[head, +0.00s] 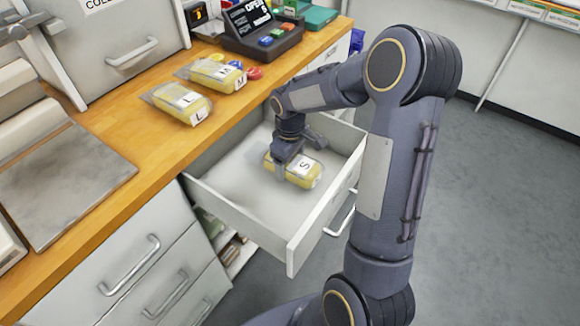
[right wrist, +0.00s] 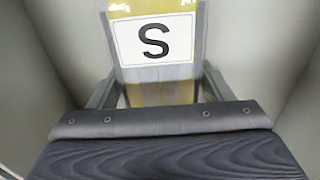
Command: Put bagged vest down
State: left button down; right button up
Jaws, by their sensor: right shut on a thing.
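A yellow bagged vest with a white S label (head: 305,171) is inside the open drawer (head: 230,179). My right gripper (head: 283,163) is shut on its left end, reaching down into the drawer. In the right wrist view the S-labelled bagged vest (right wrist: 155,75) sits between the two fingers (right wrist: 155,90). I cannot tell whether the bag touches the drawer floor. Two more yellow bagged vests lie on the wooden counter, one marked L (head: 183,103) and one marked M (head: 213,74). My left gripper is not in view.
The drawer's front panel (head: 325,219) and side walls surround my right gripper. The drawer floor left of the bag is bare.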

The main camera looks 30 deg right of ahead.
notch_tip(320, 180, down, 2)
jog(key=shift+a+f, duration=0.1)
jog(key=shift+f, duration=0.25)
jog(key=o, duration=1)
jog(key=shift+r, duration=0.1)
jog(key=shift+r, duration=0.5)
notch_tip(320, 180, up, 11)
jog(key=shift+r+p, duration=0.2)
jog(key=shift+p, duration=0.45)
